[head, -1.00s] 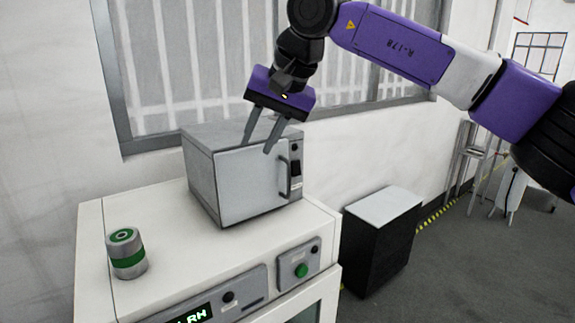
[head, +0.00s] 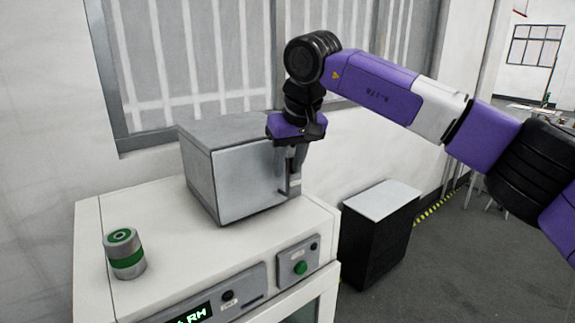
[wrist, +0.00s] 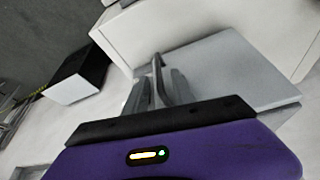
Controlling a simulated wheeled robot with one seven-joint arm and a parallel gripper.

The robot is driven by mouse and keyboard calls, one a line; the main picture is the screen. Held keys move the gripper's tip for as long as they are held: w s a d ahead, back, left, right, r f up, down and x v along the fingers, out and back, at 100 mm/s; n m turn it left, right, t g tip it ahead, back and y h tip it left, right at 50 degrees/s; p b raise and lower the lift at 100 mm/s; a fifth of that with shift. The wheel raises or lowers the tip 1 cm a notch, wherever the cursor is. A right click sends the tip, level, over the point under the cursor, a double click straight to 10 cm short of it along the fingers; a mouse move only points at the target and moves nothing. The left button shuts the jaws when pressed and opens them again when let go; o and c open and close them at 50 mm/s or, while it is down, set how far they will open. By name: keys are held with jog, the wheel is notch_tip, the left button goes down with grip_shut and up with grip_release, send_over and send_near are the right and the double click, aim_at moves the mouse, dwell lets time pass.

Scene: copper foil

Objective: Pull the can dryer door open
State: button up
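The can dryer is a grey box (head: 215,135) on the white cabinet. Its flat grey door (head: 245,183) is closed. The door handle (wrist: 158,72) is a thin dark bar at the door's right side. My gripper (head: 290,185) points down at the handle in the head view. In the wrist view my gripper (wrist: 160,90) has one grey finger on each side of the handle bar. Whether the fingers press on the bar cannot be told. The gripper hides most of the handle in the head view.
A silver can with a green band (head: 125,258) stands on the left of the white cabinet top (head: 170,205). The cabinet front has a green button (head: 300,268) and a display. A black box with a pale top (head: 380,205) stands right. The window wall is behind.

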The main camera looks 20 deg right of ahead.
jog(key=shift+w+f, duration=0.2)
jog(key=shift+f, duration=0.3)
jog(key=shift+c, duration=0.2)
grip_shut()
jog(key=shift+r, duration=0.1)
dwell(0.9)
